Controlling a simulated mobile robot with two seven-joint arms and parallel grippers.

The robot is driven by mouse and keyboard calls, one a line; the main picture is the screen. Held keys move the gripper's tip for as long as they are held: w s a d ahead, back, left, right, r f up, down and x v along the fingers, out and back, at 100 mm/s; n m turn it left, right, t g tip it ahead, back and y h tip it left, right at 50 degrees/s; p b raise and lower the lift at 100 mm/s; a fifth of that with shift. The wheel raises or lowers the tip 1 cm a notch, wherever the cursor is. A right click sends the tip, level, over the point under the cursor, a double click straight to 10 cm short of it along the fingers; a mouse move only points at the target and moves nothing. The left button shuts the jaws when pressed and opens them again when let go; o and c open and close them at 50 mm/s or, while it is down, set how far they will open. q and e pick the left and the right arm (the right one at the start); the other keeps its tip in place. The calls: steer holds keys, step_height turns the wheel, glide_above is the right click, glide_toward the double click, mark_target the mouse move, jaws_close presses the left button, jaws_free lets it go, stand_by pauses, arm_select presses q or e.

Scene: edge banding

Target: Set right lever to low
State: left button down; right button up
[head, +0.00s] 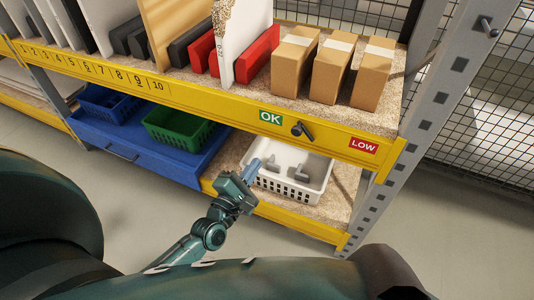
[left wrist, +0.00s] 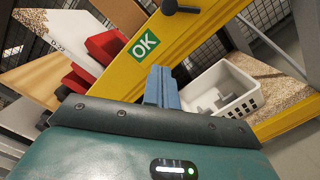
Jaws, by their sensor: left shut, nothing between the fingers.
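A dark lever (head: 303,130) sits on the yellow front beam (head: 215,105) of the shelf, between the green OK label (head: 270,117) and the red LOW label (head: 363,146). Its handle appears to slant down to the right. It also shows at the top edge of the left wrist view (left wrist: 180,8). My left gripper (head: 256,166) is below and left of the lever, apart from it, in front of the white basket. Its blue-grey fingers (left wrist: 162,86) are together and empty, below the OK label in the wrist view. My right gripper is not in view.
The white basket (head: 318,177) with grey parts stands on the lower shelf. Blue (head: 108,101) and green (head: 176,128) baskets are to its left. Cardboard boxes (head: 332,67) stand above the beam. A grey post (head: 405,110) and wire mesh (head: 480,110) are at the right.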

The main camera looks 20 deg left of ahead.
arm_select(q)
steer(key=w+d+r+p, duration=0.1)
steer(key=w+d, duration=0.3)
steer(key=w, duration=0.5)
steer(key=shift+w+d+r, duration=0.2)
steer(key=shift+w+r, duration=0.05)
steer(key=shift+r, duration=0.55)
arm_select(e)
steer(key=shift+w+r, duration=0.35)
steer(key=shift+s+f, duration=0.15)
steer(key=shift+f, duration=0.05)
